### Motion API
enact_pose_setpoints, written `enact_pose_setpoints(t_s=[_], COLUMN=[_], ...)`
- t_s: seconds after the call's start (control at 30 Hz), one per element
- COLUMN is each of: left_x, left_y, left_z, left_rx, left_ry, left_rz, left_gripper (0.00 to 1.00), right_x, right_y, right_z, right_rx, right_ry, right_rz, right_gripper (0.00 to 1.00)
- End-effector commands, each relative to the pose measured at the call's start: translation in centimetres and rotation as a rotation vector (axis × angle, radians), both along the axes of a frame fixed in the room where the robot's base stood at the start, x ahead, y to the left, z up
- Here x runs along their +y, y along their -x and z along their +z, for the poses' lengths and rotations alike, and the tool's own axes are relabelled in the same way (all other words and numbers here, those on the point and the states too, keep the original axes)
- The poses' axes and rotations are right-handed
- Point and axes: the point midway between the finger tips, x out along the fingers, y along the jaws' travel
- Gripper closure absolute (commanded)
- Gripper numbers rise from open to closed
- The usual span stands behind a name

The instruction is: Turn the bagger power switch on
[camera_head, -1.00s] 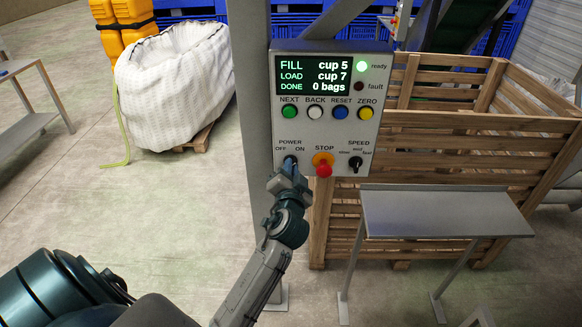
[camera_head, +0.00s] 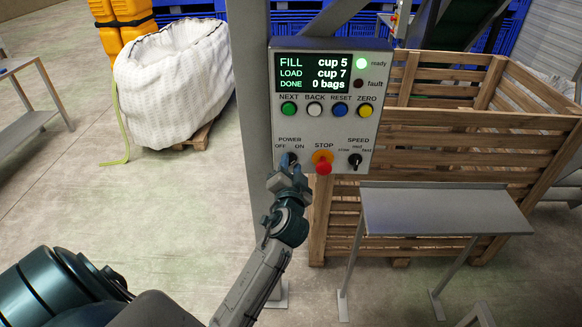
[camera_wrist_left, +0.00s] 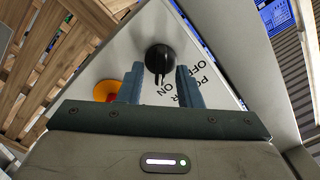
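The control panel (camera_head: 335,130) is a grey box on a post in the head view. Its black power switch (camera_head: 288,160) sits at the lower left under the POWER, OFF and ON labels. My left gripper (camera_head: 290,174) is at the panel, just below the switch. In the left wrist view the two fingers (camera_wrist_left: 160,78) are apart, one on each side of the black knob (camera_wrist_left: 159,60), with narrow gaps showing. I cannot tell clearly which label the knob points to. My right gripper is out of view.
The red-topped STOP button (camera_head: 323,166) is close to the right of my left gripper, with the speed knob (camera_head: 355,161) beyond it. The green ready lamp (camera_head: 361,63) is lit. A metal shelf (camera_head: 445,213) and wooden crate (camera_head: 480,120) stand to the right.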

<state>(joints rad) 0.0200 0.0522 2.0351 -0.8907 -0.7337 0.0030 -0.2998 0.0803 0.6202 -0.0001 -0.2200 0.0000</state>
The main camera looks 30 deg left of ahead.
Motion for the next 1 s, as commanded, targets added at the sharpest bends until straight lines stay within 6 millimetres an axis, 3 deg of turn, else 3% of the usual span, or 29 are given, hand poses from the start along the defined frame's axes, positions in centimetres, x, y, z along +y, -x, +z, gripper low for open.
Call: enact_pose_setpoints(t_s=[0.5,0.7,1.0], left_x=[-4.6,-5.4,-5.5], left_y=[7.5,8.8,9.0], left_z=[-0.3,-0.2,-0.1], left_rx=[0.001,0.001,0.001], left_ry=[0.004,0.002,0.0], left_rz=[0.001,0.001,0.001], left_gripper=[0.68,0.68,0.68], right_x=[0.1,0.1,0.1], right_y=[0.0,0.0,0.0], right_z=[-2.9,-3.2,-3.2], right_rx=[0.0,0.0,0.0], right_ry=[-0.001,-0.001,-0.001], right_rz=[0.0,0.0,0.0], right_gripper=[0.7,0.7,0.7])
